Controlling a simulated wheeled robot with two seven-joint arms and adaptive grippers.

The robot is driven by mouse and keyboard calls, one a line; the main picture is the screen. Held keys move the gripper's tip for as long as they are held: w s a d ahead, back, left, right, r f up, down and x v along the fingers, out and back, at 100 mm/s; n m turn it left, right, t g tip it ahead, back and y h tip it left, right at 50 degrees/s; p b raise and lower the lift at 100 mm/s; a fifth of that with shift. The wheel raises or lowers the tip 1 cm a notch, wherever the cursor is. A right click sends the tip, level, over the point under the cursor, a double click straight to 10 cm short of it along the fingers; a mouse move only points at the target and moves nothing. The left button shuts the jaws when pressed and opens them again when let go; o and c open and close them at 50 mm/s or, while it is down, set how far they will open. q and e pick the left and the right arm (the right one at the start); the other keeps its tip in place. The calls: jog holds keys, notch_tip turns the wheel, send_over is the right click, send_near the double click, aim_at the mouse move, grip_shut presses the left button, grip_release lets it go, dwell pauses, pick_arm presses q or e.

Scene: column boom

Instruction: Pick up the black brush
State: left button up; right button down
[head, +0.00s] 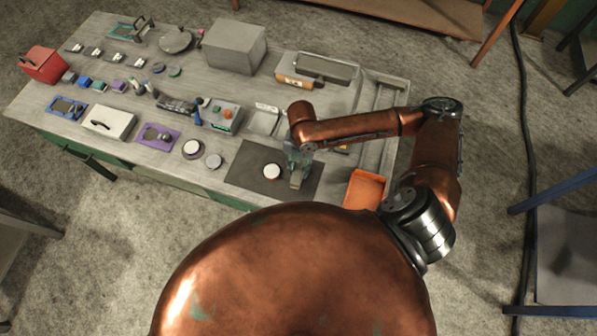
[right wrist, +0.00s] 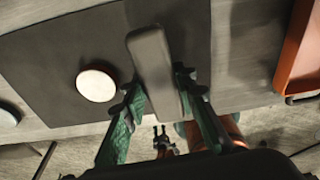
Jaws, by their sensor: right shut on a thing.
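My right gripper (head: 299,170) is over the dark mat (head: 245,163) near the table's front edge. In the right wrist view, its green fingers (right wrist: 160,98) are shut on the sides of a long, smooth dark-grey block, which I take to be the black brush (right wrist: 152,52). The brush's lower end is between the fingers and its bristles are not visible. I cannot tell whether it touches the mat. A small dark two-pronged shape low in the right wrist view looks like my left gripper (right wrist: 160,138); its state is unclear.
A round white-topped thing (head: 271,171) stands on the mat, left of the gripper. An orange tray (head: 365,189) is to the right. A grey tray (head: 264,121) and a green-grey box (head: 222,117) stand behind. Several tools fill the table's left side.

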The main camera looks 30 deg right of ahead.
jog(key=s+r, duration=0.1)
jog(key=r, duration=0.1)
jog(key=s+a+r, duration=0.1)
jog(key=r, duration=0.1)
jog(key=s+a+r, duration=0.1)
jog(key=r, duration=0.1)
jog(key=shift+s+a+r, duration=0.1)
jog(key=shift+s+a, duration=0.05)
jog(key=shift+s, duration=0.2)
jog(key=s+a+r+p, duration=0.4)
jog(key=s+p, duration=0.4)
jog(key=p, duration=0.4)
jog(key=shift+s+a+r, duration=0.2)
jog(key=shift+a, duration=0.2)
